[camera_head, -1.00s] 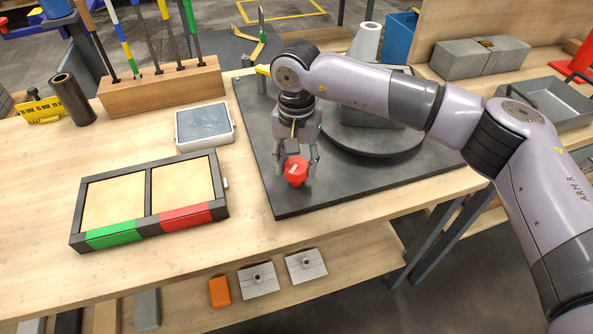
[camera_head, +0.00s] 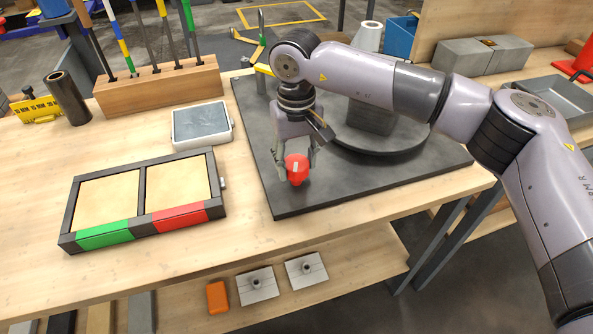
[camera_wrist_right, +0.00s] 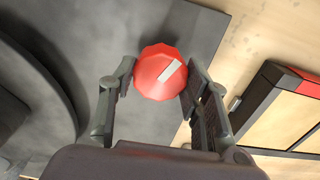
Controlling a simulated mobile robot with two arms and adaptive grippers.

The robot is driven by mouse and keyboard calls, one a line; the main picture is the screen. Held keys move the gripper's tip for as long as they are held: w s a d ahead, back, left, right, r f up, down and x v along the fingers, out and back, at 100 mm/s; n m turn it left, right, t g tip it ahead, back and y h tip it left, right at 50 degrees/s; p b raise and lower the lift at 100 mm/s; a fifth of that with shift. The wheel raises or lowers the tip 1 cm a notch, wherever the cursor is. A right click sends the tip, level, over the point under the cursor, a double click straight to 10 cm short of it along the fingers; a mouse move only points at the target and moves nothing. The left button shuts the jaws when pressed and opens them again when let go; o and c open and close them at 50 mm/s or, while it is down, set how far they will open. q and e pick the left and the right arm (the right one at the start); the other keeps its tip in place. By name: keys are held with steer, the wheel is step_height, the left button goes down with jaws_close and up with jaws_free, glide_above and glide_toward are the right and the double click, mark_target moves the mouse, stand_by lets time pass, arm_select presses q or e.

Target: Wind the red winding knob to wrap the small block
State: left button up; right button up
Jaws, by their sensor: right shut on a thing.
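The red winding knob (camera_head: 296,172) stands near the front left part of a dark grey base plate (camera_head: 262,130). My right gripper (camera_head: 297,163) points down at it and is shut on it, one finger on each side. In the right wrist view the faceted knob (camera_wrist_right: 155,80) with a pale stripe sits between the fingertips (camera_wrist_right: 160,75). A grey block (camera_head: 371,117) stands on the round dark turntable (camera_head: 385,148), partly hidden behind my right arm. Any wrap on it cannot be made out. My left gripper is out of view.
Left of the plate are a grey-topped white box (camera_head: 201,125) and a black tray (camera_head: 147,205) with green and red front strips. A wooden tool rack (camera_head: 160,88) stands behind. Grey blocks (camera_head: 480,55) and a grey tray (camera_head: 553,100) lie at right. The front table strip is clear.

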steer(key=shift+n, duration=1)
steer(key=shift+f, duration=0.1)
steer(key=shift+n+b, duration=0.4)
steer(key=shift+n, duration=0.7)
steer(key=n, duration=0.2)
steer(key=shift+n, duration=0.4)
steer(key=o, duration=2)
